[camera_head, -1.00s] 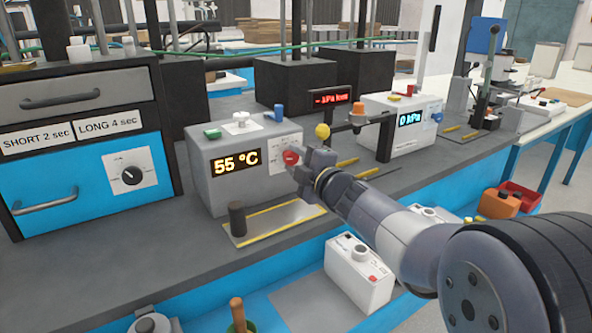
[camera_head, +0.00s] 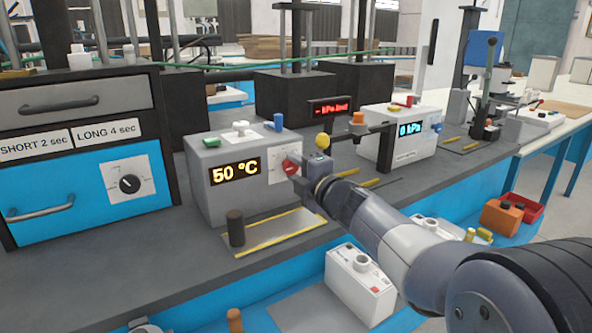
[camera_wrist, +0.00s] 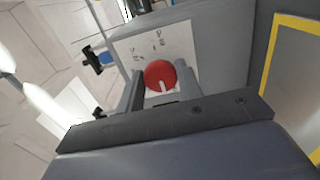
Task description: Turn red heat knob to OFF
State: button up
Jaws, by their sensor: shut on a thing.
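The red heat knob (camera_head: 290,166) is on the front panel of a grey heater box (camera_head: 200,187). The box's orange display (camera_head: 235,172) reads 50 °C. My gripper (camera_head: 296,167) is at the panel, shut on the knob. In the wrist view the red knob (camera_wrist: 160,75) sits between my gripper's two fingers (camera_wrist: 160,88), with a white pointer mark on its lower part. The white label (camera_wrist: 155,45) around it carries small marks that I cannot read. My fingers hide the knob's sides.
A 0 kPa box (camera_head: 405,150) is behind on the right.

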jog(key=o, duration=0.9)
jog(key=shift+o, duration=0.2)
jog(key=p+v, duration=0.1)
jog(key=v, duration=1)
jog(key=shift+w, duration=0.1)
jog(key=b+x, duration=0.1)
jog(key=x, duration=0.8)
jog(key=shift+w+a+f, duration=0.1)
jog(key=shift+w+a, duration=0.5)
jog(key=shift+w, duration=0.15)
